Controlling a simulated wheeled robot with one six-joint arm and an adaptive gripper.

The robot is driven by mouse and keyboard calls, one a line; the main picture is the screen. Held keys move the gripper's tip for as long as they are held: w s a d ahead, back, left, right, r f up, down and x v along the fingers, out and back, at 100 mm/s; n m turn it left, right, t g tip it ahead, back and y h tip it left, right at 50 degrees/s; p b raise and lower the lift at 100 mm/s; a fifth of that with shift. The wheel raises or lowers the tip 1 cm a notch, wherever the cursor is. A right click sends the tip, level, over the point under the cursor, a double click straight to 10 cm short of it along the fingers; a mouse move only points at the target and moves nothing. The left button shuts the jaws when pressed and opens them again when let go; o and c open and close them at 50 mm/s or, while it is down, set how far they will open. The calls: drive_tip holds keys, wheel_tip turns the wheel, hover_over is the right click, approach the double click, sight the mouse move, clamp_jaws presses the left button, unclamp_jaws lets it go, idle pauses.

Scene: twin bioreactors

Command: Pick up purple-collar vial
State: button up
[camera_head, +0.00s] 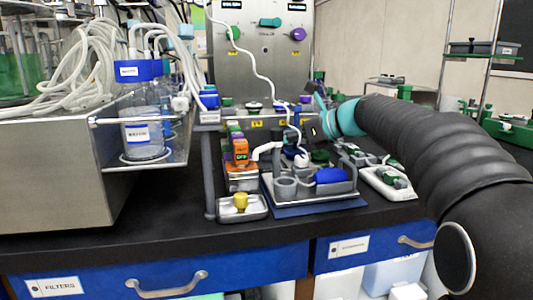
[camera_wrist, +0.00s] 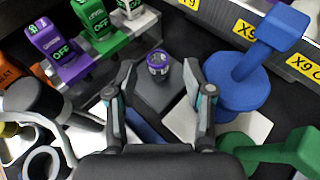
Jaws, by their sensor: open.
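The purple-collar vial (camera_wrist: 158,66) shows in the wrist view as a small dark-topped vial with a purple ring, standing on or in a dark grey block. My gripper (camera_wrist: 159,78) is open, with one finger on each side of the vial and a gap on both sides. The vial's lower part is hard to make out. In the head view my gripper (camera_head: 314,122) is at the back of the bench, in front of the steel panel. I cannot pick out the vial with certainty there.
A blue valve handle (camera_wrist: 240,82) stands close right of my gripper, with a green handle (camera_wrist: 278,150) below it. Purple (camera_wrist: 58,50) and green (camera_wrist: 98,30) switches stand at upper left. In the head view, a blue-based tray (camera_head: 318,207) and blue-capped bottle (camera_head: 142,130) stand nearby.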

drive_tip(key=x, duration=0.4)
drive_tip(key=shift+a, duration=0.3)
drive_tip(key=c, duration=0.8)
drive_tip(key=shift+r, duration=0.1)
